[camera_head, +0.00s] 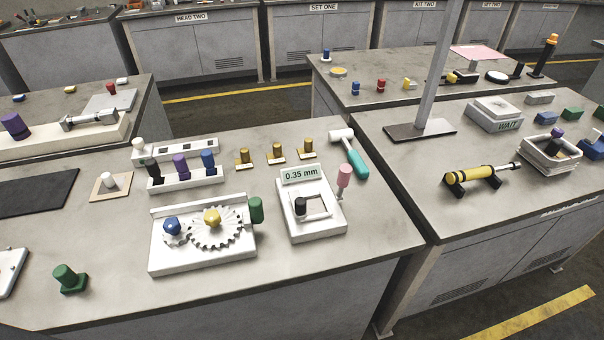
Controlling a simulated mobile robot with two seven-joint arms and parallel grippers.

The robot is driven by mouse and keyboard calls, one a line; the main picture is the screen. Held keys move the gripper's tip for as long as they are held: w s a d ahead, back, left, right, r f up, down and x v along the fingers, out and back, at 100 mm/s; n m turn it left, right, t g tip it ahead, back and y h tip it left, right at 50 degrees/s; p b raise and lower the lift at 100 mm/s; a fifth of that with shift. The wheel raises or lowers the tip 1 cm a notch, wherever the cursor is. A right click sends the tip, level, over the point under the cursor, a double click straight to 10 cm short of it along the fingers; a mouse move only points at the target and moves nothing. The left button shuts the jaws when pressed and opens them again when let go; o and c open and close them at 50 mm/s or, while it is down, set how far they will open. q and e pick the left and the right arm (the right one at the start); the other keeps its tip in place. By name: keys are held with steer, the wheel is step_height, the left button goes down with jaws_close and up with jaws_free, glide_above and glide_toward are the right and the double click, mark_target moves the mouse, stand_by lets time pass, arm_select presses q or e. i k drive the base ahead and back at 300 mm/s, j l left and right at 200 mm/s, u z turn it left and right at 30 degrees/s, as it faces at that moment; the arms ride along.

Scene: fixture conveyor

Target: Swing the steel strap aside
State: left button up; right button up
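I cannot tell for certain which part is the steel strap. A pale grey bar (198,202) runs along the back edge of a white gear fixture (203,265) on the near bench. The fixture carries a small gear with a blue knob (172,226) and a larger toothed gear (216,238) with a yellow knob (212,217). A green cylinder (256,210) stands at its right end. A silver metal bar (91,117) also lies on a long white block on the left bench. Neither of my grippers is in view.
A white gauge (319,230) reading 0.35 mm stands right of the gear fixture. Behind are a white peg rack (211,178), brass pegs (277,152) and a teal-handled mallet (356,158). A grey post (443,75) rises from the right bench.

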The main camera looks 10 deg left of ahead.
mark_target(298, 203)
steer(key=k+l+z, duration=0.1)
steer(key=l, duration=0.25)
steer(key=k+l, duration=0.2)
steer(key=l, duration=0.15)
steer(key=k+l+z, duration=0.15)
steer(key=l, duration=0.6)
steer(key=i+j, duration=0.1)
steer(key=j, duration=0.2)
steer(key=i+j, duration=0.15)
steer(key=j+z, duration=0.05)
steer(key=j, duration=0.05)
